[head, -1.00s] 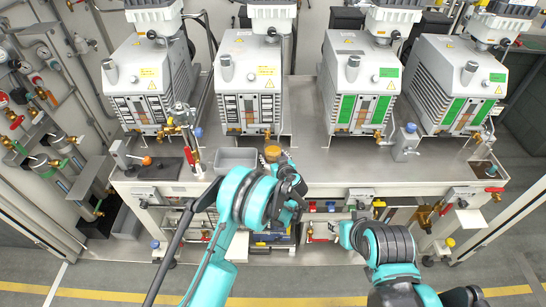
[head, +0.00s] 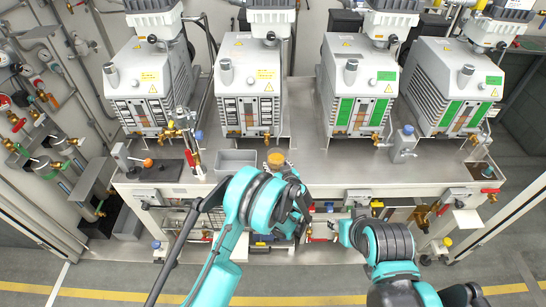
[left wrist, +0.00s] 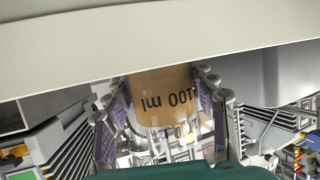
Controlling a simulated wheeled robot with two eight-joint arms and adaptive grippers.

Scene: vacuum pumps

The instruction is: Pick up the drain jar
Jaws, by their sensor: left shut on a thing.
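The drain jar (head: 277,158), filled with amber-brown liquid, shows just beyond my left gripper (head: 289,183) in the head view, at the bench's front edge. In the left wrist view the jar (left wrist: 162,98) sits between both finger pads and its "100 ml" print appears upside down. My left gripper (left wrist: 163,118) is shut on it. My arm hides the jar's lower part in the head view, so I cannot tell if it touches the bench. My right gripper (head: 341,233) is low in front of the bench, away from the jar; its finger opening is unclear.
A grey tray (head: 236,156) stands on the bench just left of the jar. Several grey vacuum pumps (head: 248,90) stand behind. Brass valves (head: 172,130) and a red-handled fitting (head: 191,160) are at the left. The bench top (head: 320,165) right of the jar is clear.

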